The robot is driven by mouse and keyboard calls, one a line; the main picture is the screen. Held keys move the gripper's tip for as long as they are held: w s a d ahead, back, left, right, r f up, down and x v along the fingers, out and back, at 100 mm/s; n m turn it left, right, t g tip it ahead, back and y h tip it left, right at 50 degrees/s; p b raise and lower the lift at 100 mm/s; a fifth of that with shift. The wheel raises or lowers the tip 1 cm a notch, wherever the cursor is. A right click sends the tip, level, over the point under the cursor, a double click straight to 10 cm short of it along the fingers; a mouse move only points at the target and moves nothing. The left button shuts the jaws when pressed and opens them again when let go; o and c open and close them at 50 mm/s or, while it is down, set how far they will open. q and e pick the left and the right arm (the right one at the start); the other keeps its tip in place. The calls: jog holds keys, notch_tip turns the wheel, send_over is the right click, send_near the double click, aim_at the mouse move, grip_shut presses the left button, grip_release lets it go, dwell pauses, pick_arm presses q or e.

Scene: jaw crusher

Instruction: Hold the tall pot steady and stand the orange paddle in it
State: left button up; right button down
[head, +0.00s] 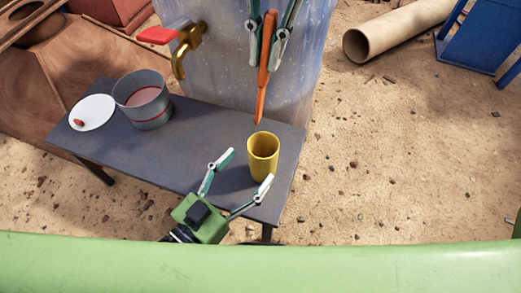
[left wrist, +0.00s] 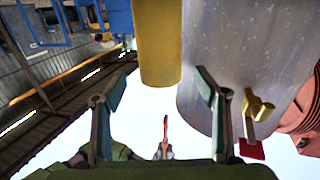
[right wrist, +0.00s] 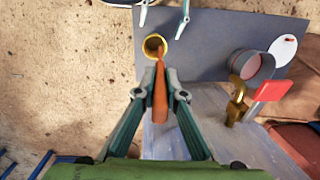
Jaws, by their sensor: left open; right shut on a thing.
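The tall yellow pot (head: 263,160) stands upright on the grey bench, near its right end. It shows in the left wrist view (left wrist: 157,45) and, from above, in the right wrist view (right wrist: 155,46). My left gripper (head: 249,165) is open at the pot's near side, its fingers spread towards it and not closed on it. My right gripper (head: 264,64) is shut on the orange paddle (head: 263,85). The paddle hangs nearly upright, its narrow lower end above and close to the pot's mouth. In the right wrist view the paddle (right wrist: 160,95) points at the pot's opening.
A grey pan with pinkish contents (head: 146,108) and a white plate (head: 92,112) with a small reddish piece stand at the bench's (head: 190,165) left. A large translucent drum (head: 310,60) with a brass, red-handled tap (head: 185,48) stands behind. The bench's middle is clear.

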aim_at(272, 141)
pick_arm(q)
jog(key=shift+x, duration=3.25)
jog(key=c, duration=1.3)
jog(key=shift+o, duration=0.2)
pick_arm(e)
notch_tip(272, 141, down, 18)
jog(key=shift+w+d+r, duration=0.25)
jog(key=shift+d, duration=0.15)
